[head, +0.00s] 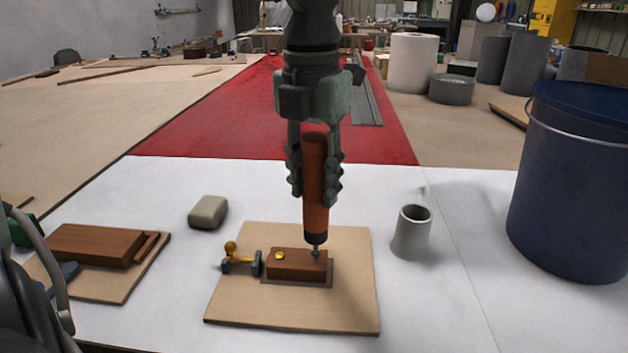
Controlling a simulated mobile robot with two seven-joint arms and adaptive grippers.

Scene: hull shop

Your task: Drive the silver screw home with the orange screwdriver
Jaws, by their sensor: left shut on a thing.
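My left gripper (314,185) comes down from the top middle of the head view and is shut on the orange screwdriver (315,210). The screwdriver is upright with its tip pointing down. The silver screw (316,253) stands at the right part of a small brown wooden block (298,270). The tip is at or just above the screw head; I cannot tell whether they touch. A gold screw (279,256) sits in the left part of the block.
The block lies on a light wooden board (290,316), beside a clamp with a yellow knob (243,262). A grey-green block (208,212), a grey cup (411,232) and a large blue bucket (570,185) stand around it. A brown block (95,245) lies at left. White table between is clear.

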